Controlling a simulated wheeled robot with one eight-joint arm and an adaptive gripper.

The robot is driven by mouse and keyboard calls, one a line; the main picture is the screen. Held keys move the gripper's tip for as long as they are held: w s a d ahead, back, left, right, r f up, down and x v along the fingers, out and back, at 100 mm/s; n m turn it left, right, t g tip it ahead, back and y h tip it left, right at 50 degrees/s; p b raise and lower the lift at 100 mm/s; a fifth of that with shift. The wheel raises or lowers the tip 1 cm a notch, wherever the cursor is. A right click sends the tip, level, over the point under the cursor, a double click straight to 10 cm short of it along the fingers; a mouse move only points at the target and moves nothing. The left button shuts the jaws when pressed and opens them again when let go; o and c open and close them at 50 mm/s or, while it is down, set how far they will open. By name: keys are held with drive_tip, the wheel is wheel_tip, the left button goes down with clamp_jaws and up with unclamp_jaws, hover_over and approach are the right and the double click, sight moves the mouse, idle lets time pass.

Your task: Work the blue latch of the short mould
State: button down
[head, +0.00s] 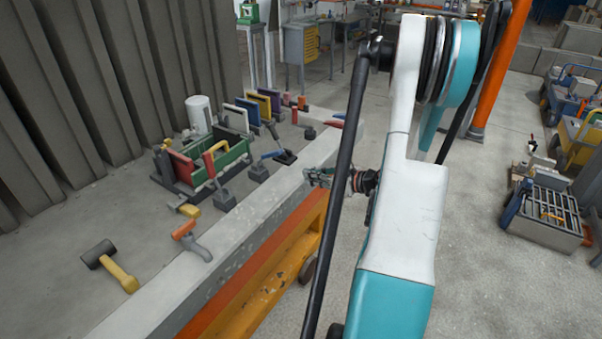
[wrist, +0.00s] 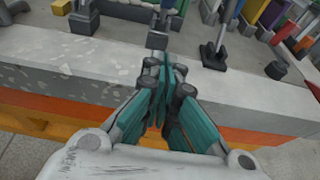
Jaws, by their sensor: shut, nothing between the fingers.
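A blue-handled latch (head: 271,155) stands in the row of levers along the near side of the moulds in the head view. Its handle lies at a low slant beside a dark block. My gripper (head: 312,177) is to the right of it, over the concrete ledge, apart from it in the picture. In the wrist view my gripper (wrist: 160,68) has its teal fingers together, with nothing between them. A dark block (wrist: 157,41) shows just beyond the fingertips; contact cannot be told. A green-sided mould (head: 235,153) lies behind the levers; which mould is the short one cannot be told.
The concrete ledge (head: 232,242) runs along the row above an orange beam (head: 262,288). A red-handled lever (head: 210,165) stands left of the blue one. A mallet (head: 112,267) and an orange-handled tool (head: 190,239) lie nearer. A white cylinder (head: 199,114) stands behind.

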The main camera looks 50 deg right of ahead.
drive_tip(key=b+x, duration=0.2)
drive_tip(key=x, duration=0.6)
drive_tip(key=shift+w+a+f+b, duration=0.15)
drive_tip(key=shift+f+b, duration=0.05)
drive_tip(key=shift+b, duration=0.1)
drive_tip(key=w+r, duration=0.1)
drive_tip(key=r, duration=0.1)
drive_tip(key=shift+w+r+b, duration=0.25)
drive_tip(key=shift+w+b, duration=0.1)
drive_tip(key=shift+w+r, duration=0.35)
drive_tip(key=shift+r, duration=0.2)
drive_tip(key=shift+w+r+g+p, duration=0.15)
drive_tip(key=shift+r+g+p, duration=0.25)
drive_tip(key=shift+g+p, duration=0.25)
